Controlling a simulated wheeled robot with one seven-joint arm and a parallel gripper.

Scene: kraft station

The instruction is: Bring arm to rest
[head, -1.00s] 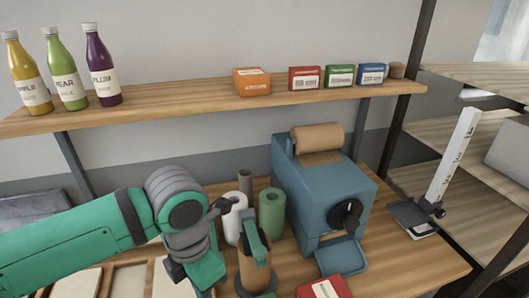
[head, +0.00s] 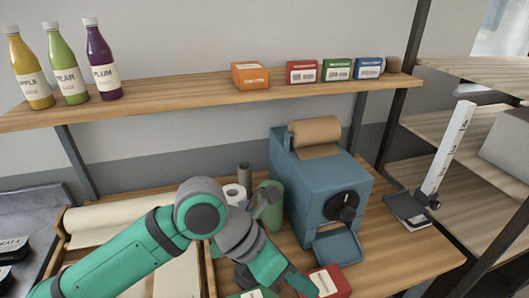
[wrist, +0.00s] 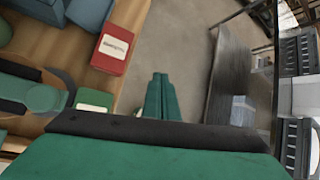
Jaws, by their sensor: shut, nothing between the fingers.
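My arm (head: 125,255) is green and grey. It reaches in from the lower left of the head view and bends down over the table. My gripper (head: 303,286) is at the bottom of the head view, just left of a red box. In the wrist view my gripper (wrist: 160,82) has its two green fingers together, with nothing between them. Bare floor shows beyond the fingertips there. The red box (wrist: 112,48) lies up and left of the fingers, apart from them.
A blue dispenser (head: 322,190) with a brown paper roll stands on the table, with green (head: 270,206) and white (head: 234,195) rolls beside it. A green box (wrist: 93,100) is near the gripper. A shelf (head: 180,99) with bottles and small boxes runs behind. A scale (head: 408,208) is at right.

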